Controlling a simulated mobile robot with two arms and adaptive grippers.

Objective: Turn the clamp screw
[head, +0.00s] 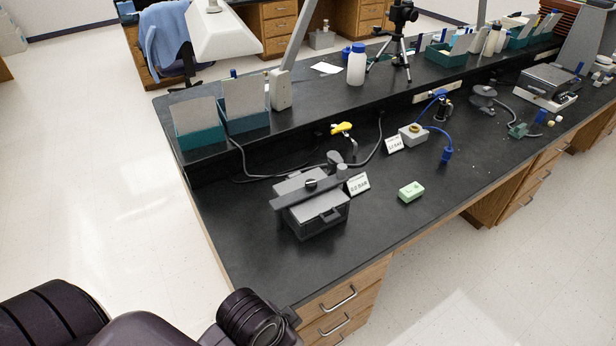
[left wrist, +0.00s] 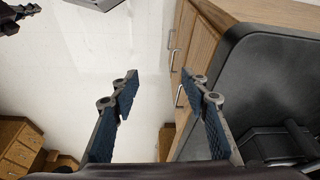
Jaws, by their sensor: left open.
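A grey box-shaped device (head: 318,217) with a flat bar (head: 290,197) across its top stands on the near left of the black bench in the head view. Part of a dark device (left wrist: 282,143) shows at the right edge there. A jointed dark piece (left wrist: 20,12) at the upper left may be my right gripper; its jaws cannot be made out.
A label card (head: 357,184) stands beside the device. A green block (head: 411,191), a yellow-topped item (head: 341,128) and a small box with a brass-coloured ring (head: 413,134) lie farther along. A raised shelf (head: 310,107) runs behind. The bench's near left corner is clear.

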